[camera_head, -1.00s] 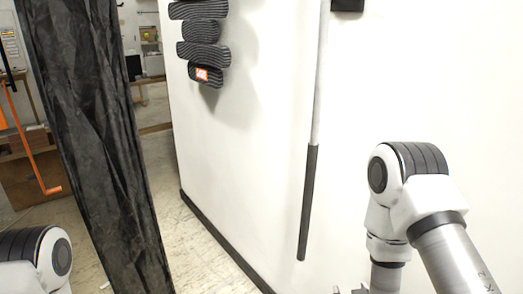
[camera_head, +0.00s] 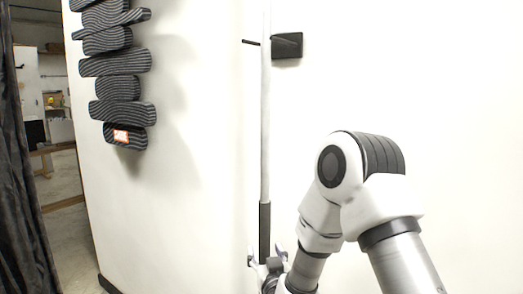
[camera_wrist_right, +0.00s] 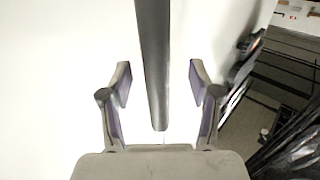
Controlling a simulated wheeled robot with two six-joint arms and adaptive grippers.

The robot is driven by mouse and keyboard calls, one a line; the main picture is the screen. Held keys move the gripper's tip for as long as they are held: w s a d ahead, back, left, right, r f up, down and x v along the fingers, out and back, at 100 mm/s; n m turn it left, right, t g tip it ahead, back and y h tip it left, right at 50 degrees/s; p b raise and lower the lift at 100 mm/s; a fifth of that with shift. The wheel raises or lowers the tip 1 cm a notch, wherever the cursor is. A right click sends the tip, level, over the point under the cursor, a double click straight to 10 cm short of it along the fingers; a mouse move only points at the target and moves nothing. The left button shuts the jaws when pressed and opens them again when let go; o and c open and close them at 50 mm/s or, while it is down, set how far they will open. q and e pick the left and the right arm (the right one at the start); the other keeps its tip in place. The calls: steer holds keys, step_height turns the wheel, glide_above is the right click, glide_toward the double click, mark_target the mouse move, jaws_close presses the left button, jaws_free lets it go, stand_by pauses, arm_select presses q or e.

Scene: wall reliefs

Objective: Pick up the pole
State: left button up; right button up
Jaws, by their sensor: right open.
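The pole (camera_head: 265,120) hangs upright along the white wall, with a pale upper length and a black lower length. My right gripper (camera_head: 267,256) is at the black lower part, which it partly covers in the head view. In the right wrist view, the black end of the pole (camera_wrist_right: 153,50) lies between the two spread fingers of the right gripper (camera_wrist_right: 160,82). A gap shows on each side, so the fingers are open and not closed on it. My left gripper is in neither view.
A black bracket (camera_head: 287,46) is on the wall beside the pole's upper part. A striped dark wall relief (camera_head: 118,63) hangs to the left. A black curtain (camera_head: 22,180) stands at the far left, by an opening to another room.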

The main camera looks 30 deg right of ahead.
mark_target(266, 247)
steer(key=x, duration=0.3)
steer(key=shift+w+d+r, duration=0.1)
steer(key=shift+d+r, duration=0.1)
steer(key=shift+d, duration=0.25)
steer(key=shift+w+a, duration=0.1)
steer(key=shift+w, duration=0.05)
jaws_close()
steer(key=shift+p, duration=0.3)
